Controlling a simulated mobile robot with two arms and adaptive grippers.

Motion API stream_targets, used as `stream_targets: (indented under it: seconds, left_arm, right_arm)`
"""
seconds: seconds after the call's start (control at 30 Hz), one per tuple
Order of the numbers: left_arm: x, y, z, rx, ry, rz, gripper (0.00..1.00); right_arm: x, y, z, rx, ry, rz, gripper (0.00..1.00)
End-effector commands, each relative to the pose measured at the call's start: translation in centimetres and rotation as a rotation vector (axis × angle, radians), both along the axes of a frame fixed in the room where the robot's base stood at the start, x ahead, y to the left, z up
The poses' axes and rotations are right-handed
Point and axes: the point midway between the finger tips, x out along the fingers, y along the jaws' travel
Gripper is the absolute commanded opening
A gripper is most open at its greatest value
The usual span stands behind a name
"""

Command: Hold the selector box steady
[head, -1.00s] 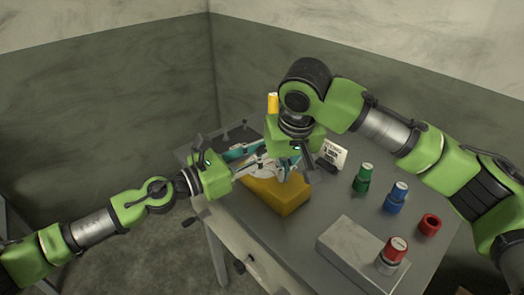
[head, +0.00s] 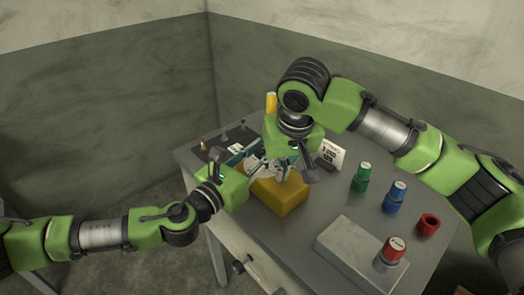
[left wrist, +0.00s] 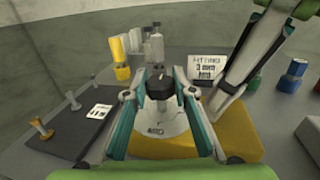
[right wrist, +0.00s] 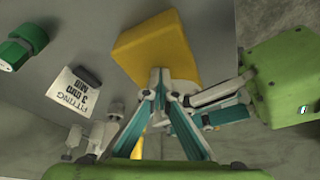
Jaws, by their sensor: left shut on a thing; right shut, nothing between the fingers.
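The selector box appears as a yellow block (head: 283,197) near the table's left edge. In the left wrist view its yellow side (left wrist: 235,143) shows beside a pale lettered plate (left wrist: 165,118) with a black knob (left wrist: 160,88). My left gripper (left wrist: 160,93) is shut on the box, its fingers on either side of the knob. Which part it presses is unclear. My right gripper (right wrist: 160,93) is shut and empty, pointing down close to the box. The yellow block also shows in the right wrist view (right wrist: 160,45). In the head view the grippers partly hide its top.
A lettered sign (head: 332,153) stands behind the box. Green (head: 361,177), blue (head: 395,197) and red (head: 429,225) pieces stand to the right. A pale block (head: 345,245) with a red-capped piece (head: 391,250) is at the front. A dark mat (left wrist: 65,130) lies left.

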Motion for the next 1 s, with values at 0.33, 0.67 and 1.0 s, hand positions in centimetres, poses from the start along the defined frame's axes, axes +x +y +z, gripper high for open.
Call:
stream_targets:
  seconds: [0.33, 0.67, 1.0]
  left_arm:
    - [-0.27, -0.3, 0.31, -0.001, -0.004, 0.012, 0.03]
    - [-0.21, -0.22, 0.19, 0.001, -0.003, 0.014, 0.42]
    - [-0.33, 0.12, -0.07, 0.002, 0.001, 0.019, 0.42]
  right_arm:
    - [-0.07, -0.16, -0.72, -0.007, 0.01, -0.004, 0.0]
    - [-0.08, -0.21, -0.73, -0.008, 0.01, -0.005, 0.0]
    - [-0.15, -0.22, -0.75, -0.009, 0.012, -0.003, 0.0]
